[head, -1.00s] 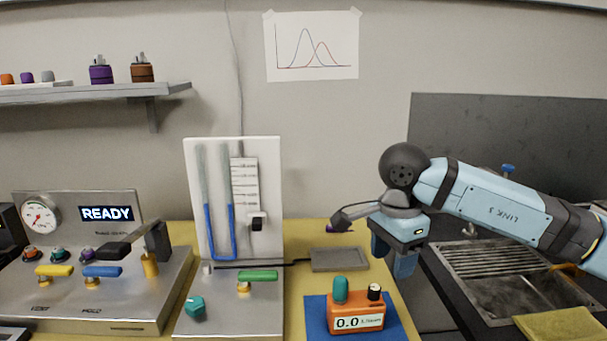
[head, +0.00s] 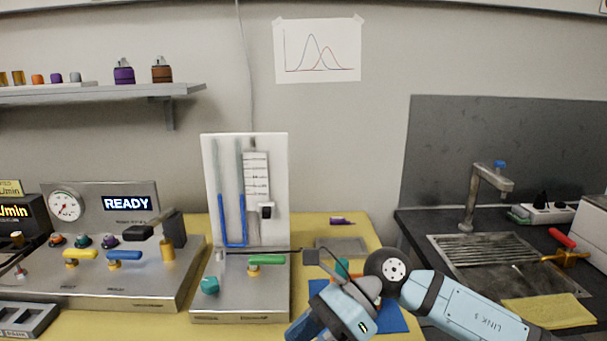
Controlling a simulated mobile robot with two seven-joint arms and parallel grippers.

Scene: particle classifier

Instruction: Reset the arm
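My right arm comes in from the lower right. Its gripper (head: 303,328) is low at the bottom edge, in front of the blue mat (head: 392,318). The fingers point down and left, and are partly cut off by the frame edge, so their opening cannot be told. I see nothing held in them. My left arm and gripper are not in view.
The manometer stand (head: 240,301) with green lever (head: 266,260) is left of my gripper. Further left is the READY panel (head: 126,203) with yellow and blue levers. A grey tray (head: 345,243) lies behind the wrist. The sink (head: 480,262) and faucet (head: 480,185) are at right.

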